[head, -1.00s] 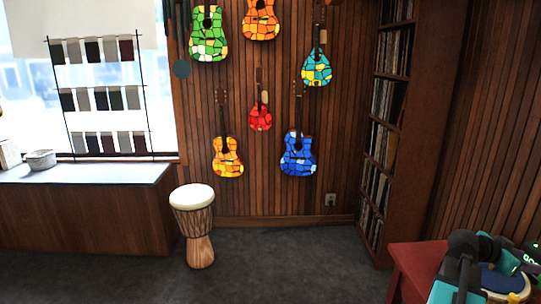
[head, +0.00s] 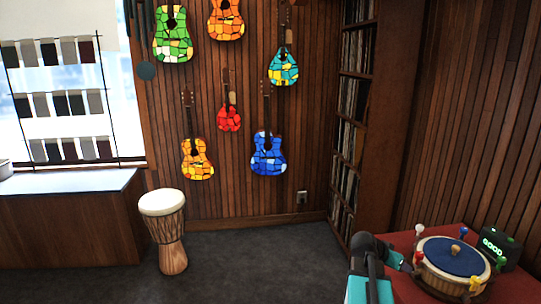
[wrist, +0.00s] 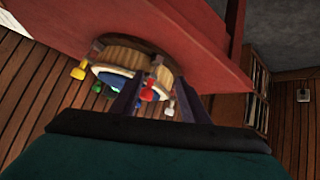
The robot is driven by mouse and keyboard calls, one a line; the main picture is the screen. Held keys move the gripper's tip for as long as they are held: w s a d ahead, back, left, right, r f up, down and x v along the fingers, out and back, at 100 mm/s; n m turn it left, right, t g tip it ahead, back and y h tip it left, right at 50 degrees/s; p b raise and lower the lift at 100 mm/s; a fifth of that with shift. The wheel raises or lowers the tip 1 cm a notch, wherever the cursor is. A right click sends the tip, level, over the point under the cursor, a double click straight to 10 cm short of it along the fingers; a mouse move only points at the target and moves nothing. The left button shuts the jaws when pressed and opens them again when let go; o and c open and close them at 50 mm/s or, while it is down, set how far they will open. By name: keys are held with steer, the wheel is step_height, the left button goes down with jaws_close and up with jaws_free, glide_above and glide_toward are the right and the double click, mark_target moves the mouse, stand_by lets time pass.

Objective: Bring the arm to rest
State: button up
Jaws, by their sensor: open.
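My gripper (wrist: 156,90) shows in the wrist view as two dark fingers spread apart, with nothing held between them. Beyond the fingers is a round wooden drum-like piece (wrist: 134,56) with coloured pegs; the wrist picture is tilted, so the distance is hard to judge. In the head view my arm stands at the lower right, bent at a dark joint. Its end lies close to the left side of the round piece (head: 431,281), and I cannot tell if they touch.
The round piece has a blue top and stands on a red table (head: 398,292). A dark box with green lit letters (head: 497,248) stands behind it. A djembe (head: 167,230) stands on the open floor at left. A record shelf (head: 355,120) and wall ukuleles (head: 268,152) are beyond.

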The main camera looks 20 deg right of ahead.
steer(key=w+a+f+n+y, duration=0.25)
steer(key=a+f, duration=0.25)
steer(key=a, duration=0.3)
steer(key=w+a+f+n+t+y, duration=0.15)
steer(key=w+a+f, duration=0.25)
steer(key=a, duration=0.4)
steer(key=w+a+f+n+y, duration=0.1)
steer(key=w+a+f+n, duration=0.3)
steer(key=a, duration=0.5)
steer(key=s+a+f+n+g+y, duration=0.15)
steer(key=a+f, duration=0.25)
steer(key=a, duration=0.5)
steer(key=s+a+f+n+y, duration=0.2)
steer(key=a+f+n, duration=0.15)
steer(key=a, duration=0.65)
steer(key=s+a+f+n+y, duration=0.15)
steer(key=a+f, duration=0.25)
steer(key=a, duration=0.5)
steer(key=s+f+g+b, duration=0.5)
steer(key=s+f+b, duration=0.4)
steer(key=s+f, duration=1.6)
steer(key=shift+a+f+g, duration=0.15)
steer(key=shift+f+g, duration=0.25)
steer(key=shift+f, duration=0.9)
